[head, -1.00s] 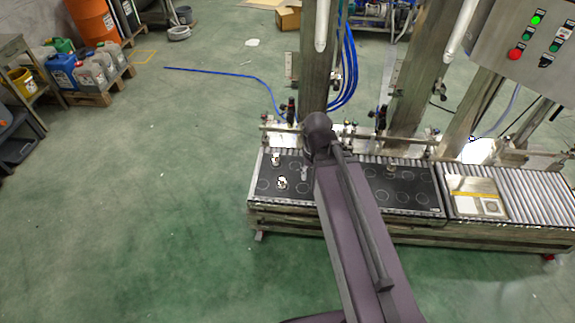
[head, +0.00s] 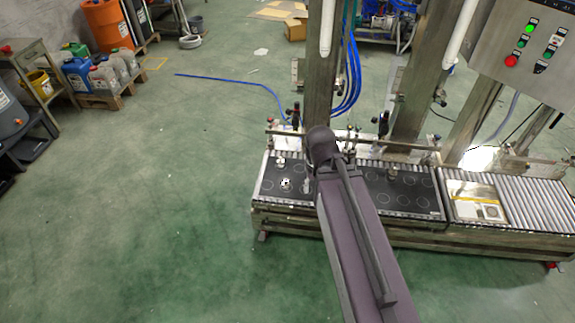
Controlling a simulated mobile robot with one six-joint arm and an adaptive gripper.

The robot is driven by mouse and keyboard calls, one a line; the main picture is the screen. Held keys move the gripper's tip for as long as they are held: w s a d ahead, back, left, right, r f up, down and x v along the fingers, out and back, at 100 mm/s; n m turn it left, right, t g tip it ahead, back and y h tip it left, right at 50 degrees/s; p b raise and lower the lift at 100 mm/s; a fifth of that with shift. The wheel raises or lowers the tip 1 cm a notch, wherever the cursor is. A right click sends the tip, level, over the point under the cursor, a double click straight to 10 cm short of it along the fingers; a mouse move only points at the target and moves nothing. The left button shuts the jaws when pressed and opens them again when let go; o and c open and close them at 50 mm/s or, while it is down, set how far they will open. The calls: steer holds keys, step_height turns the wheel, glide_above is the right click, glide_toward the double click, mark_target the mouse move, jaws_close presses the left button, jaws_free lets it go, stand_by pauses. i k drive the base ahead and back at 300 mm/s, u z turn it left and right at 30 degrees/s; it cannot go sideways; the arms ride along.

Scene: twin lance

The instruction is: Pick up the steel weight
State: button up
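Small metallic objects stand on the left black mat (head: 268,186) with ring marks, on the roller conveyor. One shiny silver piece (head: 286,184) sits near the mat's middle, and another small piece (head: 280,163) stands behind it. A third pale upright piece (head: 307,188) is beside my arm. Which of them is the steel weight I cannot tell at this size. My arm reaches from the bottom of the head view to the conveyor, and its elbow hides part of the mats. My gripper is hidden behind the arm.
A second black mat (head: 405,190) with rings lies right of my arm. A board with a yellow strip (head: 476,202) lies farther right on the rollers (head: 535,205). Steel posts (head: 318,65) and a control box (head: 528,50) rise behind.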

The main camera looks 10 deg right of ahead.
mark_target(280, 161)
steer(key=u, duration=0.1)
steer(key=i, duration=0.95)
steer(key=z, duration=0.05)
